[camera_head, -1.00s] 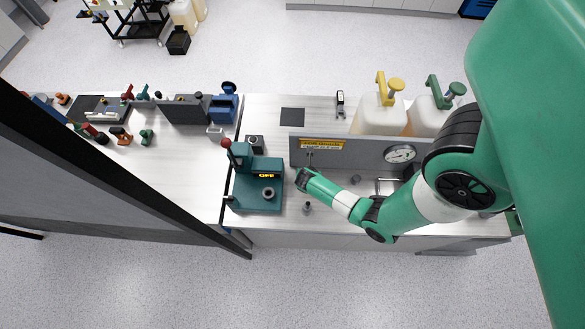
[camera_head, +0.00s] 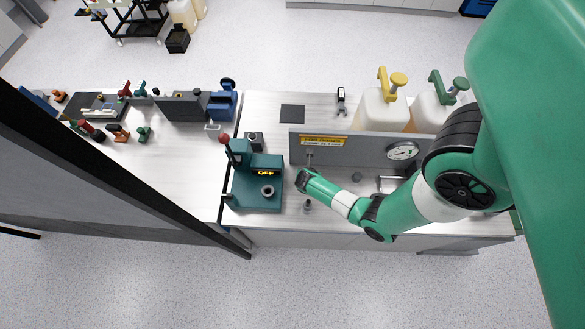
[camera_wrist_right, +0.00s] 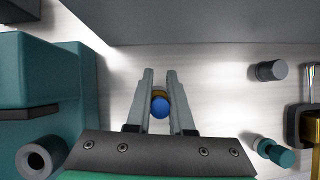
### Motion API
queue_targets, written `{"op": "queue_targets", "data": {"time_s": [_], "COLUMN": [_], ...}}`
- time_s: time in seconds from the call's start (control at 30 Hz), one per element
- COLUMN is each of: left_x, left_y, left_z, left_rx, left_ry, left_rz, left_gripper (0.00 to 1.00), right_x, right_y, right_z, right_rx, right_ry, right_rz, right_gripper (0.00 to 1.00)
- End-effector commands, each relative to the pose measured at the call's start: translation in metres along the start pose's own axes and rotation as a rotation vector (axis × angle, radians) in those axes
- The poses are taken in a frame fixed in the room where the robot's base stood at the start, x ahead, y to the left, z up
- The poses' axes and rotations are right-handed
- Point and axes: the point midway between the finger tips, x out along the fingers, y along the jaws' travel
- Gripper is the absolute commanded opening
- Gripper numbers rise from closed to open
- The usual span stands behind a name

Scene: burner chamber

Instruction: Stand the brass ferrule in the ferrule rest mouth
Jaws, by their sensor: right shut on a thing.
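The brass ferrule (camera_wrist_right: 159,93) shows in the right wrist view as a brass-coloured rim with a rounded blue part (camera_wrist_right: 159,108) against it. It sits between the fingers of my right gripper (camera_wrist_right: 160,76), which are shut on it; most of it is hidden. In the head view my right gripper (camera_head: 301,180) is over the bench just right of the teal machine, and the ferrule cannot be made out. I cannot tell for sure which part is the ferrule rest mouth; a grey ring with a dark hole (camera_wrist_right: 40,160) stands on the machine. My left gripper is not in view.
A grey panel (camera_head: 345,150) with a gauge rises behind. A dark grey cylinder (camera_wrist_right: 268,70) and a small teal-topped fitting (camera_wrist_right: 275,152) stand to the right.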

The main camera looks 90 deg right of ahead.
Motion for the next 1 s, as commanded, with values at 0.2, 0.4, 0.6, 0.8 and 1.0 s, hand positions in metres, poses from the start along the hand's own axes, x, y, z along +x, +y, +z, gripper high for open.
{"op": "queue_targets", "data": {"time_s": [0.2, 0.4, 0.6, 0.8, 1.0], "left_x": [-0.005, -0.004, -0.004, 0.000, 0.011], "left_y": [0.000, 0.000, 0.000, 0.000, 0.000], "left_z": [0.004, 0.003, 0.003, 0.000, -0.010], "left_rx": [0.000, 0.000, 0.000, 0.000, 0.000], "left_ry": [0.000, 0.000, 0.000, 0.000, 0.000], "left_rz": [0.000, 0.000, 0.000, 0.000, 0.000], "left_gripper": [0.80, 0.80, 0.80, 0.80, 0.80], "right_x": [0.007, 0.005, 0.005, -0.004, -0.047], "right_y": [0.000, 0.000, 0.000, 0.000, 0.001], "right_z": [-0.004, -0.003, -0.003, -0.003, -0.001], "right_rx": [0.000, 0.000, 0.000, -0.001, -0.004], "right_ry": [0.000, 0.000, 0.000, 0.000, -0.001], "right_rz": [0.000, 0.000, 0.000, 0.000, 0.005], "right_gripper": [0.00, 0.54, 0.55, 0.55, 0.55]}}
